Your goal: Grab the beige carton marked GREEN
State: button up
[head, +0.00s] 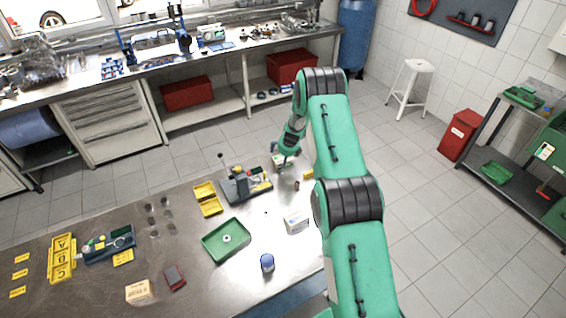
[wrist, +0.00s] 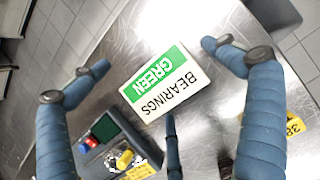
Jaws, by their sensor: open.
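The carton marked GREEN (wrist: 160,82) lies below my gripper in the wrist view. Its top shows a white label with a green band, reading GREEN BEARINGS upside down. My gripper (wrist: 158,66) is open, with blue fingers spread to the carton's left and right and another finger at its lower edge. I cannot tell whether any finger touches it. In the head view my gripper (head: 284,162) is at the table's far edge, partly covering the carton (head: 276,159).
A grey tray (wrist: 103,142) with coloured parts lies close by; it also shows in the head view (head: 232,192). A yellow number tag (wrist: 290,126) lies to the right. A white carton (head: 297,222), a green tray (head: 226,255) and a beige carton (head: 140,292) stand nearer.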

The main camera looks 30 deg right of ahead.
aim_at(283, 158)
dwell(0.4)
jog(key=c, duration=1.7)
jog(key=shift+r+b, duration=0.45)
jog(key=shift+r, duration=4.55)
